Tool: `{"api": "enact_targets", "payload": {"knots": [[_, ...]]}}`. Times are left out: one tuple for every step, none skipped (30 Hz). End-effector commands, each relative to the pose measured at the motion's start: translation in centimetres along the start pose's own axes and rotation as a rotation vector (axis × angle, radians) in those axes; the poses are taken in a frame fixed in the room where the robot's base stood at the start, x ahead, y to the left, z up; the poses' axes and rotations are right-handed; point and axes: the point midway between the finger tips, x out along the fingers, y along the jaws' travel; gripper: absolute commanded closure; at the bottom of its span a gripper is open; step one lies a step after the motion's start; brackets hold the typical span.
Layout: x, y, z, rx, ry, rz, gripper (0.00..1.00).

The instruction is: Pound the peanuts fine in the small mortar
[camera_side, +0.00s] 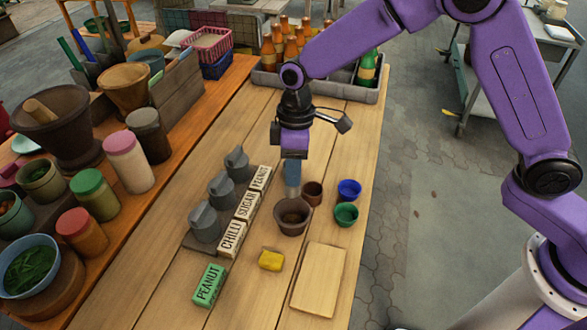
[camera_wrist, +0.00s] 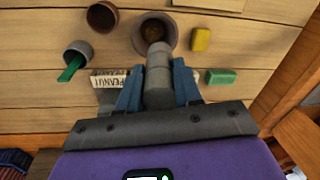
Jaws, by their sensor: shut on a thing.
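My gripper (camera_side: 292,178) points down at the small brown mortar (camera_side: 291,220) on the wooden table. Its blue fingers are shut on a grey cylindrical pestle (camera_wrist: 158,75), which also shows below the fingers in the side view (camera_side: 292,192). The pestle's lower end is at the mortar's mouth; I cannot tell whether it touches the contents. The mortar (camera_wrist: 171,38) holds a brown mass (camera_wrist: 153,31), probably the peanuts; how fine it is cannot be told.
A yellow block (camera_side: 271,260), a green PEANUT block (camera_side: 209,286) and a pale board (camera_side: 319,279) lie in front. A brown cup (camera_side: 313,193), blue cup (camera_side: 349,190) and green cup (camera_side: 346,215) stand right. Labelled grey tins (camera_side: 206,222) stand left. A bottle crate (camera_side: 340,91) is behind.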

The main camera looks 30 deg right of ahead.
Motion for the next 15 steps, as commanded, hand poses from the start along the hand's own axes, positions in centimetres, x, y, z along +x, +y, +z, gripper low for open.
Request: {"api": "enact_targets", "payload": {"knots": [[0.00,0.01,-0.01,0.000,0.000,0.000,0.97],[0.00,0.01,-0.01,0.000,0.000,0.000,0.97],[0.00,0.01,-0.01,0.000,0.000,0.000,0.97],[0.00,0.01,-0.02,0.000,0.001,0.000,0.97],[0.01,0.01,-0.02,0.000,0.001,0.000,0.97],[0.01,0.01,-0.01,0.000,0.001,0.000,0.97],[0.01,0.01,-0.02,0.000,0.001,0.000,0.97],[0.01,0.01,-0.02,0.000,0.001,0.000,0.97],[0.02,0.01,-0.02,0.000,0.001,0.000,0.97],[0.02,0.01,-0.02,0.000,0.000,0.000,0.97],[0.06,0.00,-0.04,0.000,-0.001,0.001,0.97],[0.15,0.00,-0.07,0.000,-0.006,0.002,0.97],[0.25,-0.01,-0.12,0.000,-0.013,0.004,0.97],[0.39,-0.07,-0.20,-0.002,-0.021,0.007,0.97],[0.58,-0.07,-0.31,-0.001,-0.033,0.011,0.97]]}}
